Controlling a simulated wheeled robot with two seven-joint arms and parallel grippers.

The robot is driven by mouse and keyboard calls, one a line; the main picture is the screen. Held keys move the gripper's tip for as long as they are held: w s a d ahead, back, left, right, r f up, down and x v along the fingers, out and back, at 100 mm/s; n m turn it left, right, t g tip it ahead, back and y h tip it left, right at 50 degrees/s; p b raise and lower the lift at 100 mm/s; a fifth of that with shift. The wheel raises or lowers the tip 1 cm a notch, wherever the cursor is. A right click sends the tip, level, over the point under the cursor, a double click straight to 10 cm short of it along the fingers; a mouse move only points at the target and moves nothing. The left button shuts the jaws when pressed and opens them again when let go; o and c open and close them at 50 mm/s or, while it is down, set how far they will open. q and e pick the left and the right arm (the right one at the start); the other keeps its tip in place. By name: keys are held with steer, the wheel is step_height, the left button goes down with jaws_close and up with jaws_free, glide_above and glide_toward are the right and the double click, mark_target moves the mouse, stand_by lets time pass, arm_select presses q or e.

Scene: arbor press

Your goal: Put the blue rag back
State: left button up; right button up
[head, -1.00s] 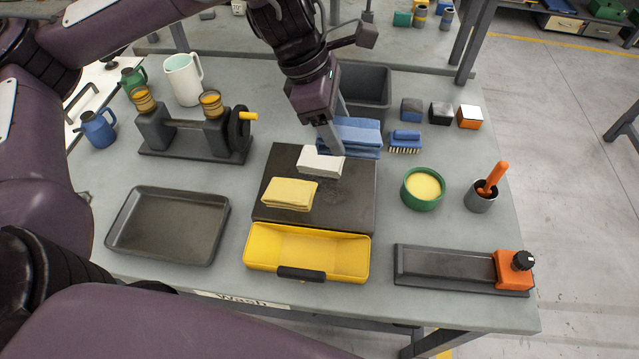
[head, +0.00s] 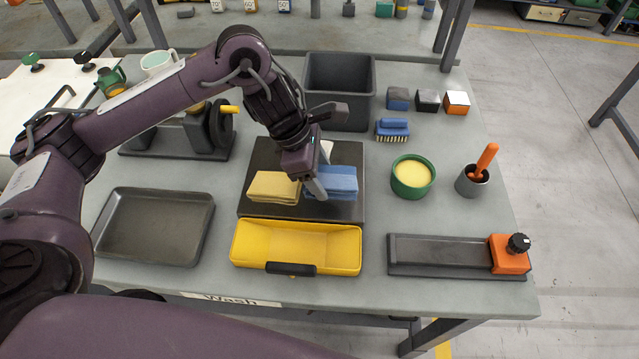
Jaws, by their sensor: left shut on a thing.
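The folded blue rag (head: 342,180) is at the right part of the dark mat (head: 268,153), to the right of the folded yellow rag (head: 272,187). My left gripper (head: 317,188) is shut on the blue rag at its left side, low over the mat; I cannot tell whether the rag rests on it. The white rag (head: 326,150) is mostly hidden behind my gripper and the blue rag. My right gripper is not in view.
A yellow tray (head: 296,245) stands just in front of the mat, and a dark grey bin (head: 340,87) behind it. A blue brush (head: 392,130) and a green bowl (head: 412,177) are to the right. A metal tray (head: 153,226) lies at left.

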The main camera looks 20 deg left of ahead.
arm_select(q)
step_height(320, 180, down, 3)
steer(key=shift+s+f+b, duration=0.1)
steer(key=shift+f+b, duration=0.05)
steer(key=shift+b, duration=0.15)
steer(key=shift+f, duration=0.15)
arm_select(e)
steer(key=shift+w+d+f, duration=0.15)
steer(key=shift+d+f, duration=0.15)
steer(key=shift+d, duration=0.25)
arm_select(q)
steer(key=shift+f, duration=0.1)
steer(key=o, duration=0.9)
steer(key=shift+o, duration=0.2)
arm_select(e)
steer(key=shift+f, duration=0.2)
